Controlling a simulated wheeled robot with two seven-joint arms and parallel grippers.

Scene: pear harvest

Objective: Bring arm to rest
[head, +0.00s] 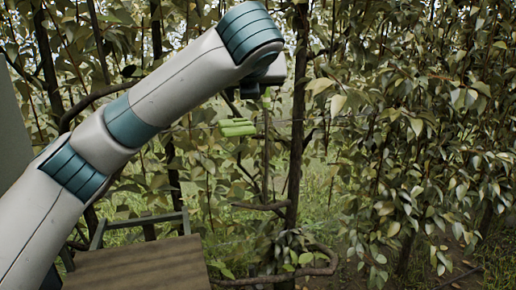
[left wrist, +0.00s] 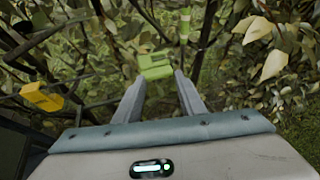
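My left arm comes in from the left in the head view and reaches up across the picture. Its hand is mostly hidden behind the wrist there. In the left wrist view the two grey fingers of my left gripper (left wrist: 161,84) stand apart with a gap between them. No pear is seen in the gap. A bright green piece (left wrist: 155,66) shows just beyond the fingertips; I cannot tell whether they touch it. A light green ribbed piece (head: 237,128) hangs among the branches below the hand in the head view. My right gripper is in neither view.
Leafy branches and trunks (head: 297,120) surround the hand, with dense foliage (head: 400,130) on the right. A brown board (head: 140,268) with a green frame (head: 140,220) lies at lower left. A yellow piece (left wrist: 42,97) shows left of the hand. Grass lies behind.

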